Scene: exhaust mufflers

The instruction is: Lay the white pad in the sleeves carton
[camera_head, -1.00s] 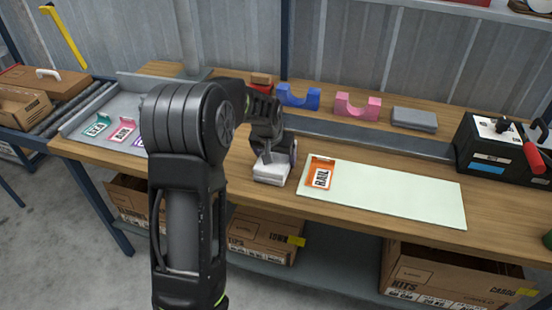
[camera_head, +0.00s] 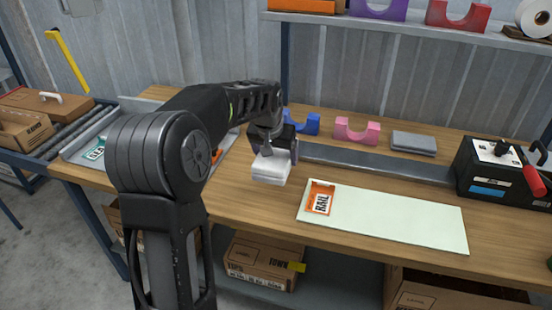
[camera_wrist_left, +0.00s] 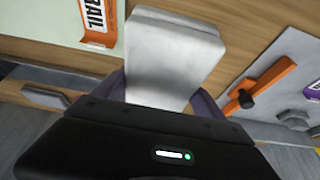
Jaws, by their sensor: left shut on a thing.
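The white pad (camera_head: 269,170) is a pale, thick block. My left gripper (camera_head: 274,153) is shut on it and holds it above the wooden bench, left of the pale green board. In the left wrist view the pad (camera_wrist_left: 174,58) sticks out from between the purple-grey fingers. I cannot tell which carton is the sleeves carton. My right gripper is not in view.
The pale green board (camera_head: 400,220) lies on the bench with an orange RAIL card (camera_head: 320,198). Blue (camera_head: 305,124) and pink (camera_head: 356,131) cradles, a grey block (camera_head: 413,143) and a black machine (camera_head: 495,172) stand behind. My left arm hides part of the grey tray (camera_head: 85,150).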

